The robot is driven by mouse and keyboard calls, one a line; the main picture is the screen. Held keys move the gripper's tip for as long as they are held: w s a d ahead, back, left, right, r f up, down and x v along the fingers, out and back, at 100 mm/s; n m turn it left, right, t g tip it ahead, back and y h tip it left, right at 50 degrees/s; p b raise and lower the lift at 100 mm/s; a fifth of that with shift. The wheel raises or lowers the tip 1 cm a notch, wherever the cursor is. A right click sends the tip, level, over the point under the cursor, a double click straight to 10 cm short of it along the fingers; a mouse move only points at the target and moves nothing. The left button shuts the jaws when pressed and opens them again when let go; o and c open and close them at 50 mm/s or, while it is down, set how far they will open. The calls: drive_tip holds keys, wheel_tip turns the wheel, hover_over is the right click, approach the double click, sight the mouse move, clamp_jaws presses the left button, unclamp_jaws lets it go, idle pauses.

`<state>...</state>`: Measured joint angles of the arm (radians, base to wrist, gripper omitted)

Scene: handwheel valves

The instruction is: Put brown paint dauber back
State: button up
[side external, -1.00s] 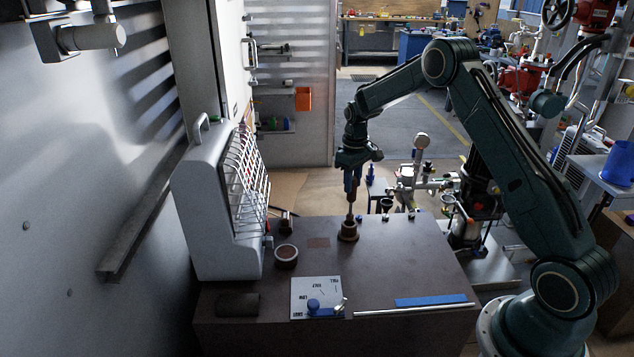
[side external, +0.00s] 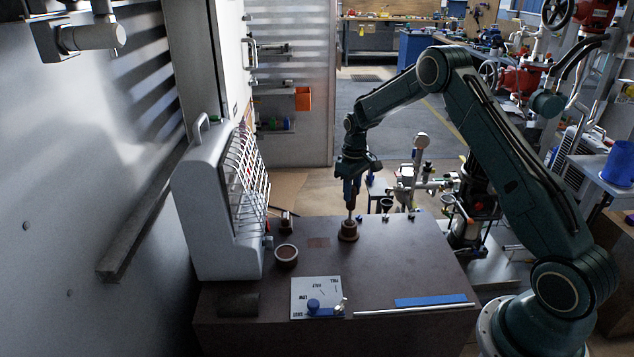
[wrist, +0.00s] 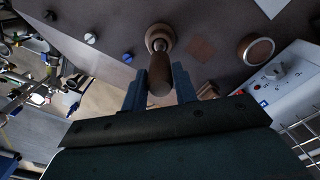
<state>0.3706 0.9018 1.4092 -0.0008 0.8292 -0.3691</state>
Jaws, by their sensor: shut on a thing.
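The brown paint dauber (wrist: 159,76) has a rounded brown handle and a thin light stem. My gripper (wrist: 160,88) is shut on its handle, with one blue finger on each side. In the side view my gripper (side external: 353,188) points straight down and holds the dauber (side external: 351,203) upright over a round brown pot (side external: 348,232). The stem's lower end goes down into the mouth of the pot, which also shows in the wrist view (wrist: 161,36). Whether the dauber touches the pot's bottom is hidden.
An open round brown container (side external: 286,256) stands left of the pot on the brown table (side external: 400,265).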

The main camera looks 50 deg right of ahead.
drive_tip(key=shift+f, duration=1.4)
drive_tip(key=o, duration=1.1)
drive_tip(key=shift+c, duration=0.2)
drive_tip(key=shift+o, duration=0.5)
drive_tip(key=o, duration=0.7)
drive_tip(key=shift+r, duration=0.15)
drive_tip(key=shift+r, duration=4.75)
drive_tip(key=shift+r, duration=0.2)
